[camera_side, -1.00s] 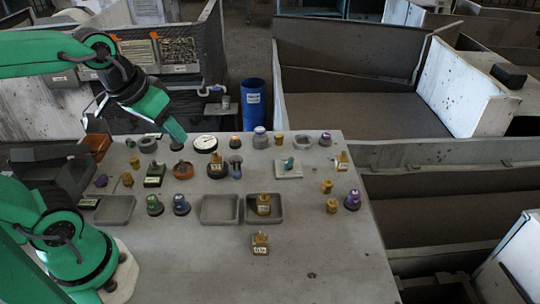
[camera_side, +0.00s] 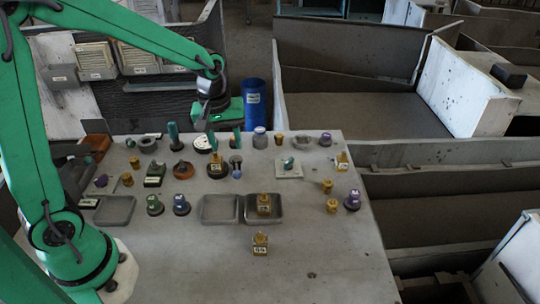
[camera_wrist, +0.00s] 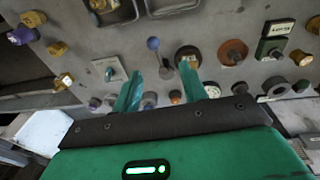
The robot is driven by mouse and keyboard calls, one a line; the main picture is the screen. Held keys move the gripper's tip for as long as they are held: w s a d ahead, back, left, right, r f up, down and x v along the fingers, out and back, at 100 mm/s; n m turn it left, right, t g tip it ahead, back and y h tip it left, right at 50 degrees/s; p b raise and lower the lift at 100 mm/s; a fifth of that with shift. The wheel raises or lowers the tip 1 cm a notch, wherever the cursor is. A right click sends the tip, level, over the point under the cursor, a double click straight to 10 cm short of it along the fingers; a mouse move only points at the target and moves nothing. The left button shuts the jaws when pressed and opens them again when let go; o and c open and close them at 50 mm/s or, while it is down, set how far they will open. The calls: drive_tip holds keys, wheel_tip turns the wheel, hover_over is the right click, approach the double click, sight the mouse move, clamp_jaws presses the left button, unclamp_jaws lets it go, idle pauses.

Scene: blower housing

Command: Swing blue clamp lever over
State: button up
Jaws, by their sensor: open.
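The clamp lever is a grey arm with a blue ball knob (camera_wrist: 153,43). In the wrist view its arm runs from the knob down to a dark pivot (camera_wrist: 166,73) between my fingertips. In the side view the blue knob (camera_side: 237,174) points toward the front of the table. My gripper (camera_side: 225,147) is open, its two teal fingers pointing down behind the lever. In the wrist view my gripper (camera_wrist: 161,68) has its tips on either side of the pivot end, with the knob beyond them. I cannot tell how high the tips are above it, or whether they touch.
A black round base with a yellow block (camera_side: 216,167) stands close left of the lever. A white gauge (camera_side: 203,142) is behind it. A white plate with a teal lever (camera_side: 289,168) lies to the right. Grey trays (camera_side: 219,210) lie in front. The table's front is mostly clear.

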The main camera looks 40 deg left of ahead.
drive_tip(key=shift+w+f+n, duration=0.25)
drive_tip(key=shift+w+f, duration=0.1)
drive_tip(key=shift+f, duration=0.25)
drive_tip(key=shift+w+f+n, duration=0.25)
drive_tip(key=shift+w+f, duration=0.1)
drive_tip(key=shift+f, duration=0.25)
drive_tip(key=shift+w+d+f, duration=0.15)
drive_tip(key=shift+f, duration=1.8)
drive_tip(key=shift+w+d+f, duration=0.15)
drive_tip(key=shift+f, duration=1.75)
clamp_jaws()
